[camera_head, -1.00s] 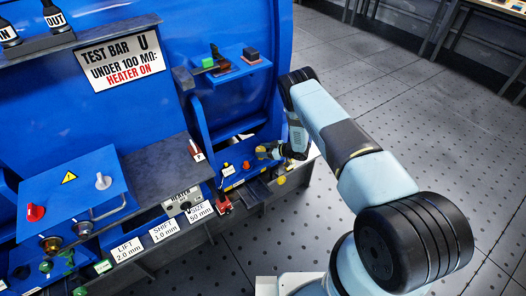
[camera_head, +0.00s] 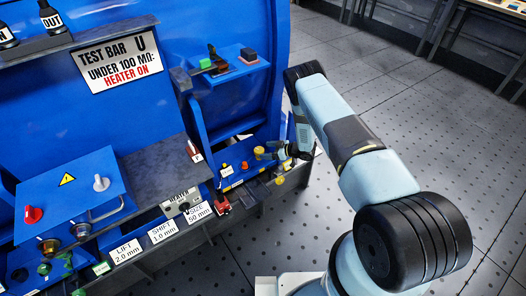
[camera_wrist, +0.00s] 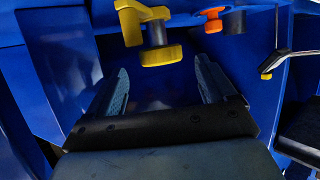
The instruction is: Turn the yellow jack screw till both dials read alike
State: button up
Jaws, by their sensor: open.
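The yellow jack screw (camera_wrist: 158,54) shows at the top of the wrist view, with a lobed yellow head on a short stem. It also shows in the head view (camera_head: 259,153) at the right end of the blue bench. My gripper (camera_wrist: 162,80) is open and empty, its two fingers apart. The jack screw lies beyond the fingertips and is not between them. In the head view my gripper (camera_head: 275,152) is just right of the yellow head. I cannot make out either dial or its reading.
An orange knob (camera_wrist: 213,19) stands right of the jack screw in the wrist view. Blue walls flank my fingers. In the head view, a red block (camera_head: 222,205) and a shelf with small parts (camera_head: 234,70) are near. Open floor lies to the right.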

jog(key=v, duration=1)
dwell(1.7)
